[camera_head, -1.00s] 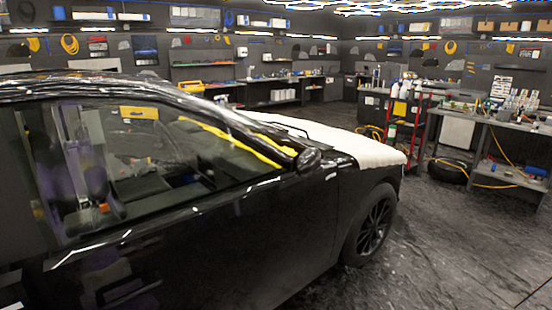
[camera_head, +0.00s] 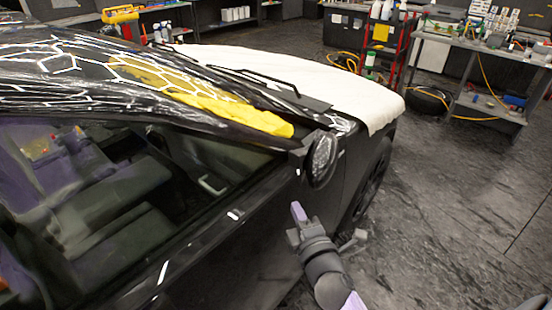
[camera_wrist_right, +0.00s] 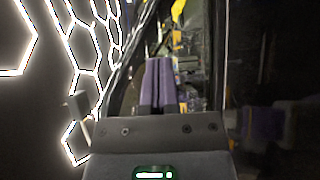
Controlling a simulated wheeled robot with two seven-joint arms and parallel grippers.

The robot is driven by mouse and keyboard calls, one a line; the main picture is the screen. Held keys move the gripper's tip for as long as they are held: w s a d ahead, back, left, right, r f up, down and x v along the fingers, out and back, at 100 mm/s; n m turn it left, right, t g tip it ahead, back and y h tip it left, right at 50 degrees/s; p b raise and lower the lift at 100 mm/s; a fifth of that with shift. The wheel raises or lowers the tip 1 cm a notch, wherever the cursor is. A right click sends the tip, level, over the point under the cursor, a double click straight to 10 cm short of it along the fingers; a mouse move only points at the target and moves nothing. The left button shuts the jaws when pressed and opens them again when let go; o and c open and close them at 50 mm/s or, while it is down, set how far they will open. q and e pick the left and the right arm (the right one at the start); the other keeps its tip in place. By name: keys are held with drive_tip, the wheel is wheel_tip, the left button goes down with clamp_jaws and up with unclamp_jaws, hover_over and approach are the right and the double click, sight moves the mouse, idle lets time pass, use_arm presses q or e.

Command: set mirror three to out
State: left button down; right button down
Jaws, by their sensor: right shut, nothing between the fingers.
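The black side mirror (camera_head: 322,160) sits on the car's door near the front corner of the side window, standing out from the body. I cannot read a number on it or tell its setting. My right gripper (camera_head: 299,211) is below the mirror and slightly left of it in the head view, apart from it in the picture, beside the dark door. In the right wrist view its two purple fingers (camera_wrist_right: 159,64) are together with nothing between them. The mirror cannot be made out clearly in the right wrist view. My left gripper is not in view.
The black car (camera_head: 215,262) fills the left side, with a yellow cloth (camera_head: 240,112) by the windshield and a white cover (camera_head: 300,82) on the hood. A red cart (camera_head: 380,40) and a workbench (camera_head: 490,50) stand at the back right. The floor (camera_head: 450,200) right of the car is open.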

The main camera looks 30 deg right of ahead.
sight(323, 160)
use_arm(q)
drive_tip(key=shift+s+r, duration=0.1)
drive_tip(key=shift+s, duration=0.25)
use_arm(e)
drive_tip(key=w+d, duration=0.5)
drive_tip(key=w, duration=0.2)
drive_tip(key=shift+d, duration=0.15)
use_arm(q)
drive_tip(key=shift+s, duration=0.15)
use_arm(e)
drive_tip(key=shift+s, duration=0.15)
